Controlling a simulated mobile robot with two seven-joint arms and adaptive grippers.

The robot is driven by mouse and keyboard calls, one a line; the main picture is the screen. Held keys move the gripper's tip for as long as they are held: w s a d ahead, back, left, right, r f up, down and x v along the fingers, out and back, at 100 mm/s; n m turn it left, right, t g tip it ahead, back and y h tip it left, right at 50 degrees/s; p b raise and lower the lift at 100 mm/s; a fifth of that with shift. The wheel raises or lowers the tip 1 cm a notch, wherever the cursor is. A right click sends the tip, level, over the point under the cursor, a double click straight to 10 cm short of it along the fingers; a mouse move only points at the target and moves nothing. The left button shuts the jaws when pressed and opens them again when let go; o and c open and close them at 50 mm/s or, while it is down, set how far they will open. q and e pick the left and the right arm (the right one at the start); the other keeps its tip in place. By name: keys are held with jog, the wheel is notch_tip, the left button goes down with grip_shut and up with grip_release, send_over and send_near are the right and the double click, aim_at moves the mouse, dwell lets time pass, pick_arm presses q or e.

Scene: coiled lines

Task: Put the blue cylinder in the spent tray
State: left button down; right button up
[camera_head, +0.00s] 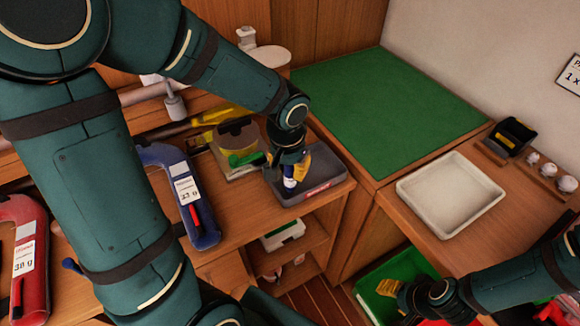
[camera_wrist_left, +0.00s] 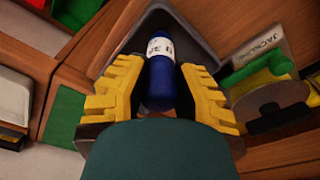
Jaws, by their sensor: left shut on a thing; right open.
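The blue cylinder (camera_wrist_left: 161,85) has a white printed band and sits between the yellow fingers of my left gripper (camera_wrist_left: 160,98) in the wrist view. In the head view my left gripper (camera_head: 296,168) is shut on the cylinder (camera_head: 289,182), pointing down over a dark grey tray (camera_head: 337,180). The tray has a red label on its front whose words are too small to read. I cannot tell whether the cylinder touches the tray floor. My right gripper (camera_head: 393,290) is open and empty at the lower right, above a green bin.
A clear box with green and yellow things (camera_head: 238,150) stands just left of the grey tray. A blue clamp-shaped tool (camera_head: 185,195) and a red one (camera_head: 25,250) lie further left. A white tray (camera_head: 450,195) is on the right counter. The green mat (camera_head: 385,110) is bare.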

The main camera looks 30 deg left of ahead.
pick_arm(q)
jog(key=shift+f, duration=0.2)
jog(key=c, duration=0.9)
grip_release()
jog(key=shift+o, duration=0.2)
jog(key=shift+r, duration=0.15)
jog(key=shift+r, duration=0.25)
notch_tip(320, 180, up, 12)
jog(key=s+p, duration=0.1)
jog(key=p, duration=0.2)
jog(key=shift+s+f, duration=0.15)
jog(key=shift+f, duration=0.05)
